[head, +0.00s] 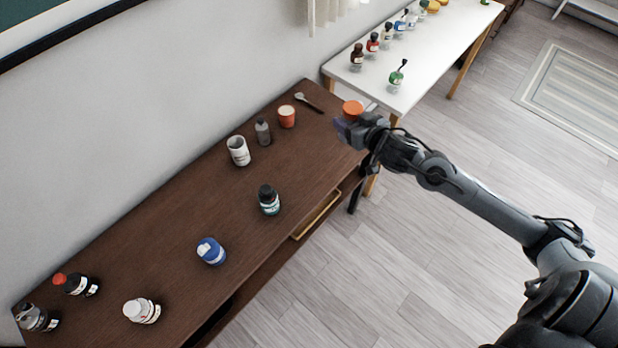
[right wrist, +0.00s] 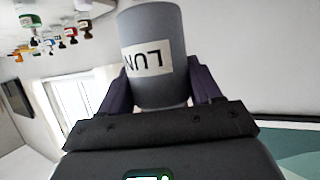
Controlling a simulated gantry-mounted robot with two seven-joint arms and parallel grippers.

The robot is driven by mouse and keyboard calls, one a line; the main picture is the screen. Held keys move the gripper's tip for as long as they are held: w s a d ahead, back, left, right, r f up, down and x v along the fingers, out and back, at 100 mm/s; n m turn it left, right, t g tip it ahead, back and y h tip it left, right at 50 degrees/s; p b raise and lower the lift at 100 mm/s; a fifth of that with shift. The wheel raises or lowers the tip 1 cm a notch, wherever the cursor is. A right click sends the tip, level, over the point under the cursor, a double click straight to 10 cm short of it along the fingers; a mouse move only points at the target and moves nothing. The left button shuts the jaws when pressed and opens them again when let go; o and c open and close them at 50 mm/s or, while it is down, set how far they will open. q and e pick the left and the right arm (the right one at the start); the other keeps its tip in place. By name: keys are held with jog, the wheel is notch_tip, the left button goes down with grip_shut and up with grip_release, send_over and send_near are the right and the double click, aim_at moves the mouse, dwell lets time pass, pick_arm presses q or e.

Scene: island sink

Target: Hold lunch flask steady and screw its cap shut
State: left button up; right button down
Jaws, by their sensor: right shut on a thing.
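My right gripper (head: 346,125) is at the far right end of the brown table, with its arm coming in from the right. In the right wrist view its two dark fingers (right wrist: 163,88) are shut on the lunch flask (right wrist: 153,22), a grey cylinder with a white label reading "LUN" upside down in that picture. The flask's lower part in that picture is hidden behind the gripper. In the head view an orange round top (head: 353,107) shows just above the gripper. I cannot tell how tightly it sits, or whether it is the cap. My left gripper is not in view.
The brown table (head: 175,215) also holds an orange cup (head: 287,116), a grey bottle (head: 262,132), a white cup (head: 238,151), a dark-capped jar (head: 269,200), a blue container (head: 211,251) and several bottles at the near left. A white table (head: 425,65) with small bottles stands behind.

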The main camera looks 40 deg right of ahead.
pick_arm(q)
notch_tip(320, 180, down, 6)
jog(key=b, duration=0.4)
pick_arm(e)
notch_tip(320, 180, down, 9)
jog(key=s+d, duration=0.1)
jog(key=s, duration=0.1)
jog(key=shift+d, duration=0.2)
pick_arm(q)
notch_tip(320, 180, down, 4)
jog(key=b, duration=0.4)
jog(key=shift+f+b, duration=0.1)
jog(key=shift+b, duration=0.2)
pick_arm(e)
jog(key=w+a+f, duration=0.5)
jog(key=w+f, duration=0.1)
jog(key=w, duration=0.4)
jog(key=shift+w+a+f, duration=0.2)
jog(key=shift+a+f, duration=0.05)
jog(key=shift+f, duration=0.15)
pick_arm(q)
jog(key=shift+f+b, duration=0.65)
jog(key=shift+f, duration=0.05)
pick_arm(e)
jog(key=shift+f, duration=2)
